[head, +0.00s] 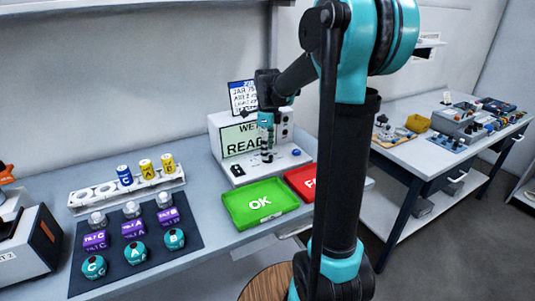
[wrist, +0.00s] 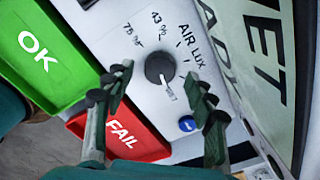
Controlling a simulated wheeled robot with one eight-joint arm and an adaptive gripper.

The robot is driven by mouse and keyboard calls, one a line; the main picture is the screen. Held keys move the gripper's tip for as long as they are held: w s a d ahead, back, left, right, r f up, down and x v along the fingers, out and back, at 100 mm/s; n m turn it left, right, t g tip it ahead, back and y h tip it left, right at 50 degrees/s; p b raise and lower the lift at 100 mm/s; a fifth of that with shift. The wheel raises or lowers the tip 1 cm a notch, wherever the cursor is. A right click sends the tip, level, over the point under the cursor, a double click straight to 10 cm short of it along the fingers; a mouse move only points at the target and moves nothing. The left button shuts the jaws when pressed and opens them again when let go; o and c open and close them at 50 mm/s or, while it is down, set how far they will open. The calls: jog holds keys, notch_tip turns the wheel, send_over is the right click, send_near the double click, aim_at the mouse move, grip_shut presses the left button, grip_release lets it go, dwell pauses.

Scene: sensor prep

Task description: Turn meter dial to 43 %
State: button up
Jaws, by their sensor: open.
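The meter (head: 222,136) stands at the back of the bench, with a screen showing "WET" and "READ". Its dial (wrist: 160,67) is a dark round knob with a pale pointer, in the middle of the wrist view. The pointer aims down and slightly right in that view, away from the "43 %" mark (wrist: 158,18) and the other printed marks above the knob. My gripper (wrist: 161,88) is open, with one finger on each side of the dial and a visible gap to both. In the head view my gripper (head: 267,150) is over the meter's base, and the dial is not clear.
A blue button (wrist: 187,124) sits close to the right finger. The green OK tray (head: 240,212) and red FAIL tray (head: 299,174) lie in front of the meter. A dark mat (head: 80,283) with jars and labelled blocks, and a rack (head: 76,197), are at left.

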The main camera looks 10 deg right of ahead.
jog(key=shift+f, duration=1.1)
jog(key=c, duration=1.2)
jog(key=shift+o, duration=0.2)
